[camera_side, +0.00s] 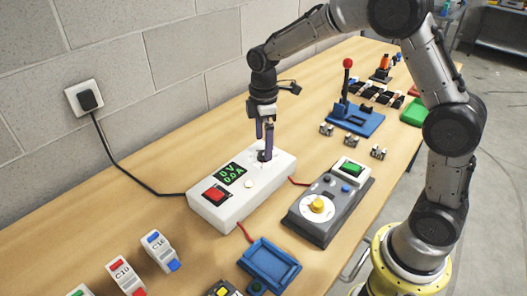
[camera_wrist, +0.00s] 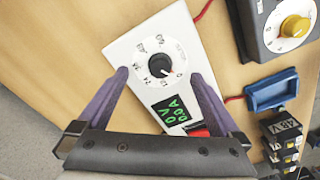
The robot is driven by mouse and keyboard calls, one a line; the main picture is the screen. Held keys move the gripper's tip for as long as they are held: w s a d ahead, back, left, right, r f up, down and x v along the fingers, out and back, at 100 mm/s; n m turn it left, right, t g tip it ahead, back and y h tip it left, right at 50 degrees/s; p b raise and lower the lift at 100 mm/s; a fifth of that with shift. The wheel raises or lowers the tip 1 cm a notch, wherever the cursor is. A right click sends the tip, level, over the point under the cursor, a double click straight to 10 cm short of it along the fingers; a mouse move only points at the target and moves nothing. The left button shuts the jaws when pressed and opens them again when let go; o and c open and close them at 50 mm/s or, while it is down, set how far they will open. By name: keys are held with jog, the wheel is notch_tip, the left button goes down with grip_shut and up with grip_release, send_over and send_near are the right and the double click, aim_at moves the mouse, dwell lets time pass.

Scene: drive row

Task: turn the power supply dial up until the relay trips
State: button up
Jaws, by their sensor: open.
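The white power supply (camera_side: 222,207) lies on the bench, its green display (camera_side: 230,173) reading 0 V and 0.0 A. Its dial (camera_wrist: 160,67) has a black knob on a white numbered face; in the side view it is mostly hidden by my gripper. My gripper (camera_side: 265,155) points down over the dial.
A red switch (camera_side: 214,194) is on the supply. Red wires run to the grey unit and toward an empty blue holder (camera_side: 268,265). Breakers (camera_side: 158,250) stand in front. A blue base with a red-topped lever (camera_side: 347,90) is farther back. A black cord (camera_side: 130,170) reaches the wall socket.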

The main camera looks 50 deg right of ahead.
jog(key=shift+f, duration=0.15)
jog(key=shift+f, duration=1.1)
